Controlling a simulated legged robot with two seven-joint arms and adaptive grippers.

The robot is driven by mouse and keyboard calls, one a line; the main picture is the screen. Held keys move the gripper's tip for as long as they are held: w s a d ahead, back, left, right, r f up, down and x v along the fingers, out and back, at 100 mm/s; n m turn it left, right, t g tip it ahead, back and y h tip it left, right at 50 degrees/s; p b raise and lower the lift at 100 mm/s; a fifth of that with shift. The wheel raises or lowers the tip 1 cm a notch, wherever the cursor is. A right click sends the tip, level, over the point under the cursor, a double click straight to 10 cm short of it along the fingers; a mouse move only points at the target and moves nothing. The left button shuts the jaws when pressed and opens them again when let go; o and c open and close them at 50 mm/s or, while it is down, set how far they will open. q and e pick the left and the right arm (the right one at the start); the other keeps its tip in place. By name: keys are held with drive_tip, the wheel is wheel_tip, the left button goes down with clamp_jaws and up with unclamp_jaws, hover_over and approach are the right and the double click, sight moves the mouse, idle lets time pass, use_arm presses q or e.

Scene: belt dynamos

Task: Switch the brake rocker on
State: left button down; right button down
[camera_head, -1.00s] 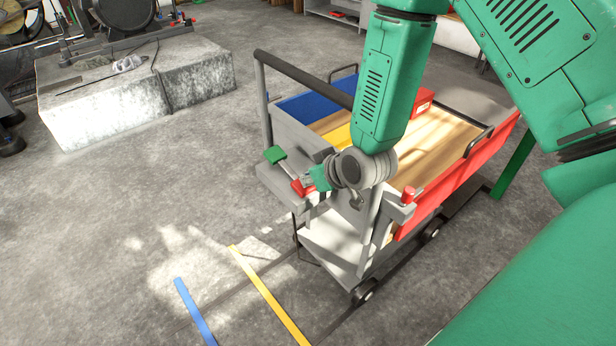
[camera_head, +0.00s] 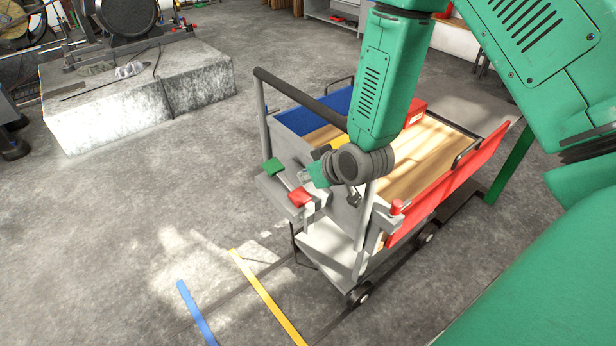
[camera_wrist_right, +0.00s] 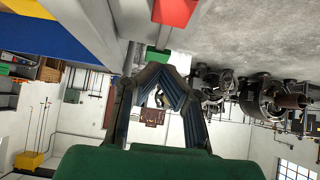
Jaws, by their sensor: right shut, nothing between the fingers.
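The brake rocker has a green end (camera_head: 273,166) and a red end (camera_head: 299,198) joined by a grey body, on a grey shelf at the near end of the cart. The right gripper (camera_head: 304,178) is shut and empty, beside the rocker and pointing left towards it; its fingers partly hide the grey body. In the right wrist view the shut fingertips (camera_wrist_right: 162,70) sit just short of the green end (camera_wrist_right: 157,54). The red end (camera_wrist_right: 175,11) shows at the top there. I cannot tell whether they touch. The left gripper is not in view.
A stone block (camera_head: 140,105) stands at the back left. Floor left of the cart is clear, with yellow tape (camera_head: 265,293) and blue tape (camera_head: 195,312).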

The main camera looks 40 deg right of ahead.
drive_tip(key=s+f+v, duration=0.1)
drive_tip(key=v, duration=0.8)
drive_tip(key=shift+s+p, duration=0.2)
drive_tip(key=shift+p, duration=0.1)
drive_tip(key=shift+f, duration=0.1)
drive_tip(key=s+a+f+g, duration=0.2)
drive_tip(key=s+f+g, duration=0.2)
drive_tip(key=s+f, duration=0.5)
drive_tip(key=s+a+f+g, duration=0.2)
drive_tip(key=s+f+g, duration=0.2)
drive_tip(key=s+f, duration=0.5)
drive_tip(key=s, duration=0.3)
drive_tip(key=shift+a+f+g+h, duration=0.2)
drive_tip(key=shift+f+g+h, duration=0.2)
